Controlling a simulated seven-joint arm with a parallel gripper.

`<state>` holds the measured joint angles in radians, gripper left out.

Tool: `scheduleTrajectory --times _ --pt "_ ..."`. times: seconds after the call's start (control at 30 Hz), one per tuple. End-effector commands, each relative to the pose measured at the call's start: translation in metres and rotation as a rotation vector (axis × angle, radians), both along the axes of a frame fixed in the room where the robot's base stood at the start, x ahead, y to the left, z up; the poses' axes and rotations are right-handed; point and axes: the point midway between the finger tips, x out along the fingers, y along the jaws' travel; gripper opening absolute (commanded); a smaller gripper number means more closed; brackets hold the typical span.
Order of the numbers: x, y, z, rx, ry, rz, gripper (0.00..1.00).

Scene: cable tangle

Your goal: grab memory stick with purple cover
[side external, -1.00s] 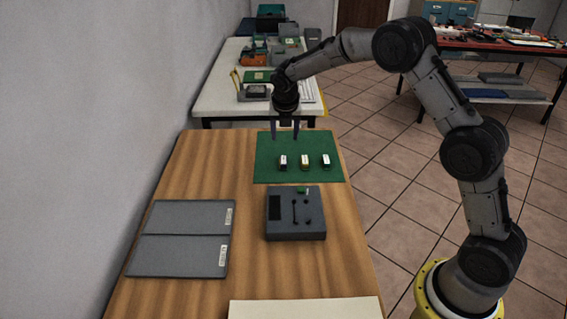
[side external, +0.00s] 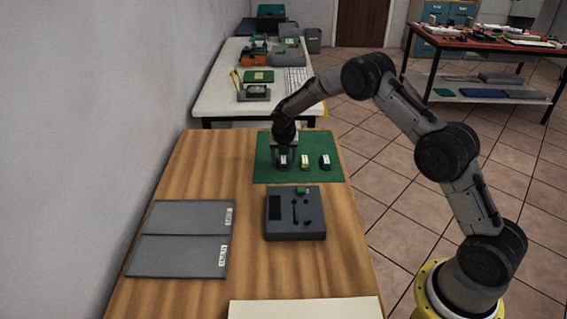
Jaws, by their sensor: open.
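Three small memory sticks lie in a row on the green mat (side external: 265,176). The left stick (side external: 283,162) looks dark, perhaps purplish, with a white label. The middle stick (side external: 304,161) has a yellow cover. The right stick (side external: 325,161) looks dark blue with a white label. Their exact cover colours are hard to tell at this size. My gripper (side external: 283,161) is open and low at the left stick, with its fingers apart around it. I cannot tell whether the fingers touch the stick.
A grey box device (side external: 312,222) with a dark panel and a green part stands in front of the mat. Two grey trays (side external: 178,255) with labels lie at the left. A pale board (side external: 305,309) lies at the front edge.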

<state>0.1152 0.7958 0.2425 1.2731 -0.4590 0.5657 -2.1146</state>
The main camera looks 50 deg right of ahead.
Motion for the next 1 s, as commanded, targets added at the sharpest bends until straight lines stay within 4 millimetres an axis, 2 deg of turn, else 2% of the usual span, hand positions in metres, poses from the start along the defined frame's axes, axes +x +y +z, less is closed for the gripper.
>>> scheduleTrajectory --times 0.27,0.6,0.63,1.0 --pt "0.0015 -0.0014 -0.0028 0.0 -0.002 -0.001 0.62" --pt "0.0013 -0.0012 -0.0026 0.0 -0.002 -0.001 0.03" --pt "0.0013 -0.0012 -0.0026 0.0 -0.002 -0.001 0.0" --pt "0.0015 -0.0012 -0.0019 0.0 -0.002 -0.001 0.0"
